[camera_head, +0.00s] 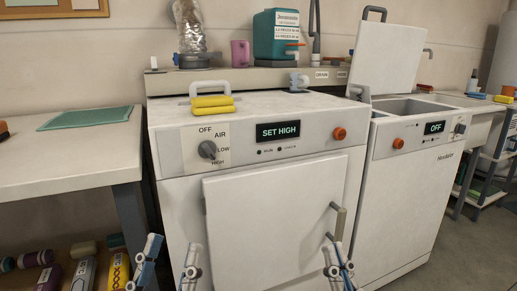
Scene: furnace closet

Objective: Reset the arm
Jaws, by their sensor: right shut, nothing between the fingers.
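My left gripper (173,245) is at the bottom of the head view, in front of the white furnace cabinet's lower left part. Its fingers stand apart with nothing visible between them. My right gripper (337,250) is at the bottom, right of the middle, in front of the cabinet door near its handle. Its fingers are close together and hold nothing. Both arms come up from the bottom edge, and most of each is out of view.
The white furnace (265,110) has a dial (208,150), a "SET HIGH" display (278,131) and a door handle (338,221). Yellow bars (213,102) lie on its top. A second unit (408,195) with a raised lid stands right. A table (75,165) stands left, above bottles.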

